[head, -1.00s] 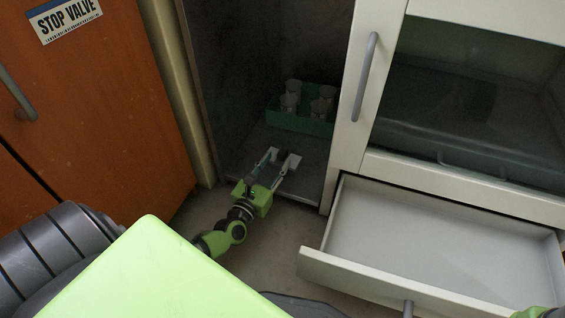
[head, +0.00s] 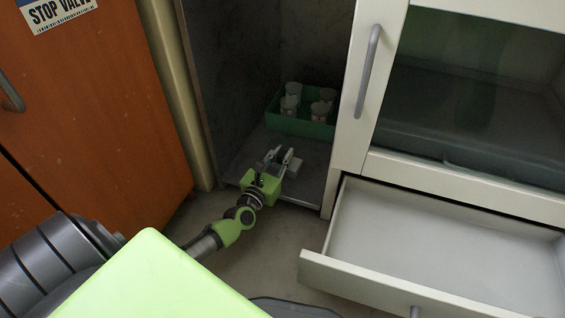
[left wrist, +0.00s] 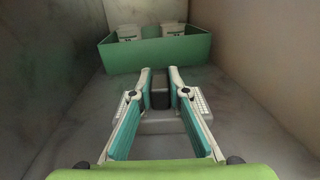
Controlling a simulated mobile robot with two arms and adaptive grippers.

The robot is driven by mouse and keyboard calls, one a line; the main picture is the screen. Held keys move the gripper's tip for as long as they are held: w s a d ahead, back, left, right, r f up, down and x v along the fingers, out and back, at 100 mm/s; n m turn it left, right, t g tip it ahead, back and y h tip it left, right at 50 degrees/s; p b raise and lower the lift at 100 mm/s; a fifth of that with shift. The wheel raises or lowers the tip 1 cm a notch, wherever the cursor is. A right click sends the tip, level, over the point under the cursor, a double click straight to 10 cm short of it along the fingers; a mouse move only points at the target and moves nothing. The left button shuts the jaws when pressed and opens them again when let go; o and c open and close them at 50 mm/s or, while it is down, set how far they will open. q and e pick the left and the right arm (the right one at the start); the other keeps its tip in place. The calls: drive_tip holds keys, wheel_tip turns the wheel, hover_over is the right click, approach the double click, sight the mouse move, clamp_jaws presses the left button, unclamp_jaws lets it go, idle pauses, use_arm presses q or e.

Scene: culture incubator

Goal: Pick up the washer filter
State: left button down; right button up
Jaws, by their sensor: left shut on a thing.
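The washer filter is a pale piece with a dark upright grip (left wrist: 160,99) and white ridged panels on both sides, seen in the left wrist view. In the head view its pale side (head: 295,168) shows beside the fingers, at the front of the open cabinet's floor. My left gripper (head: 280,153) reaches into the cabinet and is shut on the filter. In the left wrist view its fingertips (left wrist: 160,78) are on either side of the dark grip. I cannot tell whether the filter touches the floor. My right gripper is not in view.
A green crate (head: 305,126) with several white cups stands behind the gripper. The cabinet's left wall (head: 203,110) and the white handled panel (head: 355,120) bound the opening. An open white drawer (head: 430,245) juts out at lower right. An orange cabinet (head: 90,120) stands left.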

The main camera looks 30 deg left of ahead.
sight(283, 153)
use_arm(q)
wheel_tip(283, 153, up, 10)
drive_tip(key=p, duration=0.8)
